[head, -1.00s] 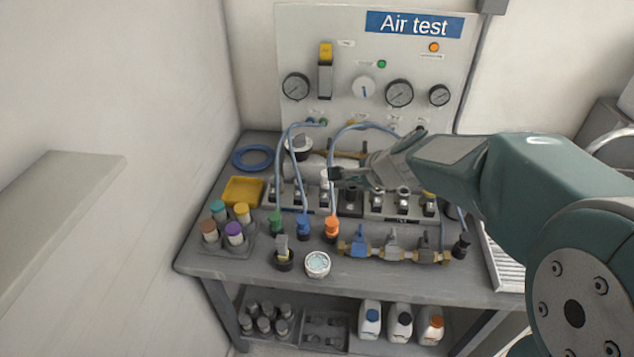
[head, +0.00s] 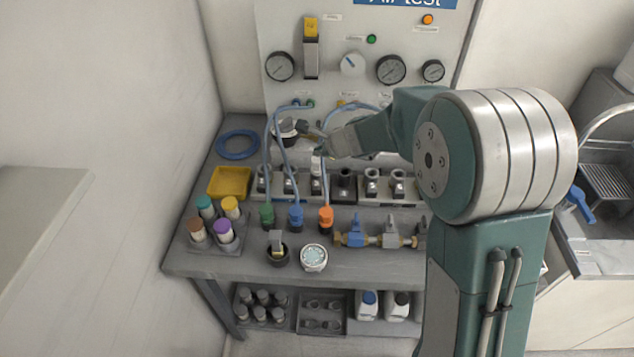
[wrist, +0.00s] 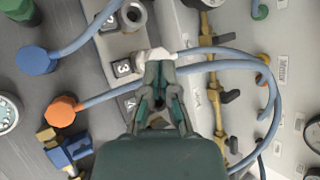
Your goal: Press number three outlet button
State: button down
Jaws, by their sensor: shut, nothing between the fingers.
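In the wrist view, a label with a 3 (wrist: 122,68) sits on the outlet block, beside a white-topped outlet piece (wrist: 142,58). The outlet also shows in the head view (head: 316,163). My gripper (wrist: 160,66) is shut and empty, its fingertips over the white piece and partly hiding it. I cannot tell whether they touch it. In the head view my gripper (head: 312,140) is above and behind the outlet row. Labels 2 (wrist: 110,20) and 4 (wrist: 130,103) flank label 3.
Blue hoses (wrist: 215,62) run close around my gripper. Blue (head: 296,215), orange (head: 326,217) and green (head: 267,214) connectors stand in front of the outlets. A gauge panel (head: 350,30) rises behind. A yellow tray (head: 229,183) lies at left.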

aim_at(315, 180)
jog(key=shift+a+f, duration=0.15)
jog(key=shift+f, duration=4.2)
jog(key=shift+f, duration=0.3)
jog(key=shift+s+f, duration=0.1)
jog(key=shift+f, duration=0.4)
jog(key=shift+r, duration=0.9)
jog(key=shift+r, duration=2.5)
